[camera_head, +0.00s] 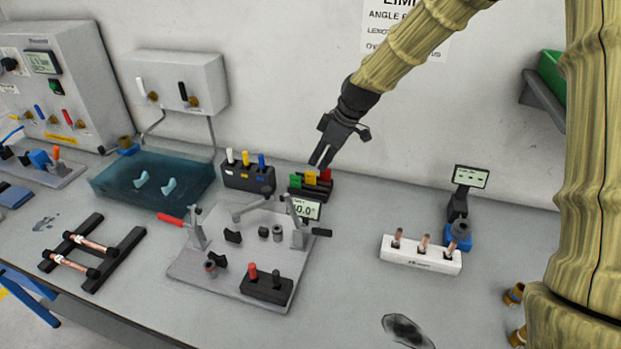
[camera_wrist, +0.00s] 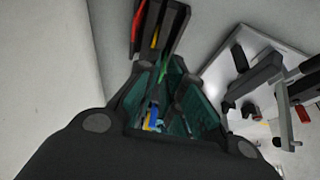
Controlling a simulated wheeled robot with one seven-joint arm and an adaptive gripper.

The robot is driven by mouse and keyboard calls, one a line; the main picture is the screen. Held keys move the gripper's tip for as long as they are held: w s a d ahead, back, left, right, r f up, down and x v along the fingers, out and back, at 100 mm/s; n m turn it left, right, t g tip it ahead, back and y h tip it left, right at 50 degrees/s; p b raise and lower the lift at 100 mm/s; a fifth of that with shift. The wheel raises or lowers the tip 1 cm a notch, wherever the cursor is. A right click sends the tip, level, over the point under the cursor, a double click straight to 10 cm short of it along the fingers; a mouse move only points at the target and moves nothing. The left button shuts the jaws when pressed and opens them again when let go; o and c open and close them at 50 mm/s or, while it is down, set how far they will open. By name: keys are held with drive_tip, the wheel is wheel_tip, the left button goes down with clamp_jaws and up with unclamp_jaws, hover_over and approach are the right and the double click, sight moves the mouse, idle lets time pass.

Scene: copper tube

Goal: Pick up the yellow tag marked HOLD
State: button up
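The yellow tag (camera_head: 310,177) stands in a small black rack (camera_head: 296,192) between a green tag (camera_head: 295,180) and a red tag (camera_head: 325,175). Lettering on it is too small to read. My gripper (camera_head: 319,164) points down just above the rack, its fingertips close over the yellow tag; contact cannot be told. A narrow gap shows between the fingers, and nothing is seen held. In the wrist view, the red tag (camera_wrist: 137,25) and a thin part of the yellow tag (camera_wrist: 155,39) show beyond the fingers; the fingers hide much of the rack.
A black holder with white, yellow and blue handles (camera_head: 248,178) stands close left of the rack. A small angle display (camera_head: 306,209) and a grey fixture plate (camera_head: 205,268) are in front. The wall is close behind. Bench space to the right is clear up to a white tube block (camera_head: 420,257).

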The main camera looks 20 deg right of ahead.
sight(310, 173)
drive_tip(key=w+f, duration=0.3)
drive_tip(key=shift+w+a+f+p, duration=0.1)
drive_tip(key=shift+a+f+p, duration=0.1)
drive_tip(key=shift+a+p, duration=0.2)
drive_tip(key=shift+f, duration=0.25)
drive_tip(key=shift+s+a+f+p, duration=0.25)
drive_tip(key=shift+s+f+p, duration=0.05)
drive_tip(key=shift+s+p, duration=0.3)
drive_tip(key=shift+a+f, duration=0.2)
drive_tip(key=shift+f, duration=0.15)
drive_tip(key=shift+w+a+f, duration=0.15)
drive_tip(key=shift+w+f, duration=0.6)
drive_tip(key=shift+f, duration=0.3)
drive_tip(key=shift+s+r, duration=0.2)
drive_tip(key=shift+r, duration=0.05)
drive_tip(key=shift+w+r, duration=0.1)
